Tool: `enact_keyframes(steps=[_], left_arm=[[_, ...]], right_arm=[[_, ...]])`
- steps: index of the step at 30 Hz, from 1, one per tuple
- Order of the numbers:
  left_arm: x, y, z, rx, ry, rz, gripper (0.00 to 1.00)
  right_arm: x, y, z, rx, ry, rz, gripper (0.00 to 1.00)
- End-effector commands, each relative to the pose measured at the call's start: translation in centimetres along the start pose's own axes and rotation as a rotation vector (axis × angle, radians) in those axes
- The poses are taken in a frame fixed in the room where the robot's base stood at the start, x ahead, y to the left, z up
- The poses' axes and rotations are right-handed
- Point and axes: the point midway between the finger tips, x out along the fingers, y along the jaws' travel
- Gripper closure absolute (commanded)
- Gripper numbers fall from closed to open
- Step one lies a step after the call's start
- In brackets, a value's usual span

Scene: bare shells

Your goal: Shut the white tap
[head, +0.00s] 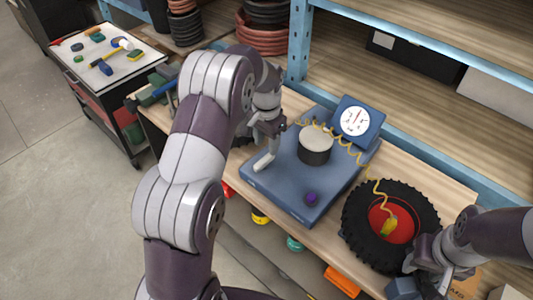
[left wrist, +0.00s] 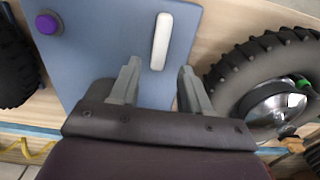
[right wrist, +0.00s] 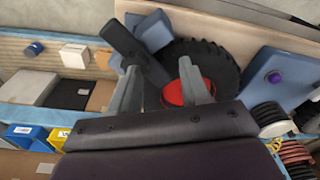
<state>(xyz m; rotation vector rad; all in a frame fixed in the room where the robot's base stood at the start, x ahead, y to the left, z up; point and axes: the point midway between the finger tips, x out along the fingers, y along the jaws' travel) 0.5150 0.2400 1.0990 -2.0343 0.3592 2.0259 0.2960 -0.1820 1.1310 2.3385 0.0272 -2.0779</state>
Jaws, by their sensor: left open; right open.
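The white tap shows as a slim white lever (head: 266,157) at the left edge of a blue panel (head: 290,180). In the left wrist view the white lever (left wrist: 161,41) lies just beyond my fingertips, nearly in line with the gap between them. My left gripper (head: 270,132) is open and close to the lever's upper end; in the left wrist view both fingers (left wrist: 158,75) are apart with nothing between them. My right gripper (head: 425,265) is at the lower right, near the black tyre. Its fingers (right wrist: 160,80) are open in the right wrist view.
The panel carries a dial gauge (head: 355,121), a grey-topped cylinder (head: 315,145) and a purple knob (head: 311,199). A yellow coiled hose (head: 345,148) runs to the black tyre (head: 352,225) with a red hub. Shelves rise behind.

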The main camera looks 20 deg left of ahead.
Motion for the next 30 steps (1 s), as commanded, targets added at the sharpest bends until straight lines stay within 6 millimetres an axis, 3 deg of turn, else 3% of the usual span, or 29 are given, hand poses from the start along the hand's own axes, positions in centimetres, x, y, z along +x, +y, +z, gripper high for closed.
enact_keyframes(steps=[3,4,9,30], left_arm=[[-3.5,0.0,-0.1,0.000,0.003,-0.002,0.53],[-5.1,0.0,-0.1,0.001,0.001,-0.001,0.53],[-7.6,0.0,-0.1,0.001,0.000,0.000,0.53],[-7.8,0.0,-0.2,0.001,0.001,-0.001,0.53]], right_arm=[[-0.2,0.0,0.0,0.000,-0.001,0.000,0.53],[-1.9,0.0,-0.2,0.000,-0.001,0.000,0.53],[-4.2,0.0,-0.5,0.000,0.001,0.000,0.53],[-4.2,0.0,-0.5,0.000,0.000,0.000,0.53]])
